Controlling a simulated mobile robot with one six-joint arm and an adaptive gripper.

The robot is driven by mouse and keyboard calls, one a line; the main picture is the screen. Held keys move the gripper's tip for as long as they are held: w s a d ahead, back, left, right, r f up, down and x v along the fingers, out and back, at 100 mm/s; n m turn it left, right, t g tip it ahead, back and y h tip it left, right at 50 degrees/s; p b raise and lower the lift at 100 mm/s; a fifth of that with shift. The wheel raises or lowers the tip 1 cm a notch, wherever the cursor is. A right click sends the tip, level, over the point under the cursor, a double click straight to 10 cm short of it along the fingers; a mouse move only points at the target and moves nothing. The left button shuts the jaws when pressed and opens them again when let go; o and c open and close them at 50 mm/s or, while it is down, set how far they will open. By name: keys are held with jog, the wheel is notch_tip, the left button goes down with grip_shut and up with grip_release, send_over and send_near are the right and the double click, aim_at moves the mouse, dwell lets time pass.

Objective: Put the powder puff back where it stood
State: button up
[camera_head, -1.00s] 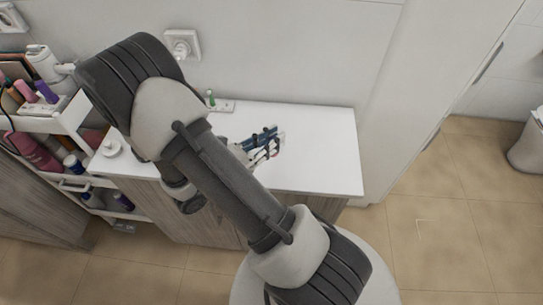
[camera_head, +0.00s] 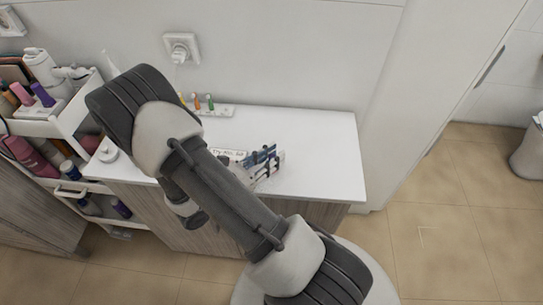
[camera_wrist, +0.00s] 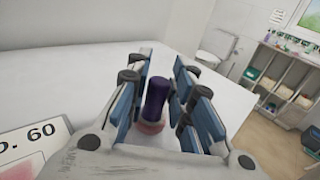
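The powder puff, with a dark purple handle (camera_wrist: 156,96) and a pink base (camera_wrist: 150,127), stands upright on the white counter top in the wrist view. My gripper (camera_wrist: 162,98) is around the handle, with its blue-padded fingers on either side. The fingers look open, with a gap at the right of the handle; the left finger is closer, and I cannot tell if it touches. In the head view my gripper (camera_head: 264,162) is low over the counter (camera_head: 320,150), and the puff is hard to make out there.
A printed card (camera_wrist: 30,150) lies left of my gripper. A white strip (camera_head: 212,110) with small coloured bottles stands at the counter's back. A round white item (camera_head: 107,150) sits at the left end. A cart (camera_head: 72,120) with cosmetics stands further left. The counter's right part is clear.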

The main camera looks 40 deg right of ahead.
jog(key=o, duration=0.3)
jog(key=shift+r, duration=0.3)
jog(key=a, duration=0.3)
jog(key=a+p, duration=0.1)
jog(key=a, duration=0.3)
jog(key=w+a+p, duration=0.1)
jog(key=a, duration=0.2)
jog(key=shift+a, duration=0.4)
jog(key=s+a+r+m+t+y, duration=0.2)
jog(key=s+a+r+m+y, duration=0.1)
jog(key=r+m+y, duration=0.2)
jog(key=s+a+r+m+t+y, duration=0.2)
jog(key=r+m+y, duration=0.4)
jog(key=r, duration=0.3)
jog(key=s+a+r+m+t+y, duration=0.2)
jog(key=s+a+r+m+y, duration=0.2)
jog(key=s+r+m+y, duration=0.1)
jog(key=shift+s+a+r+m+y, duration=0.1)
jog(key=shift+r+m+y, duration=0.2)
jog(key=shift+r+y, duration=0.2)
jog(key=shift+s+a+r+m+y, duration=0.1)
jog(key=shift+r+m+y, duration=0.2)
jog(key=shift+r+y, duration=0.15)
